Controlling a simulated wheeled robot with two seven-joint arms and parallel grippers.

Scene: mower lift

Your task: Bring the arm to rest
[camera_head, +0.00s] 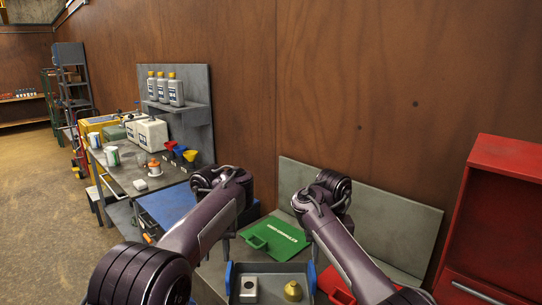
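My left arm (205,215) reaches from the lower left toward the bench, and its wrist (222,183) bends down above the blue surface. My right arm (345,250) reaches from the lower right, and its wrist (328,192) bends down near the grey back panel. Both grippers are mostly hidden behind the forearms, so I cannot see their fingertips or whether they hold anything. Both wrists appear raised above the worktop.
A green case (278,238) lies between the arms. In front is a grey tray (270,268) with blue handles, a metal block (248,290) and a brass piece (292,290). A red case (335,285) is partly hidden by my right arm. A red cabinet (500,215) stands right.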

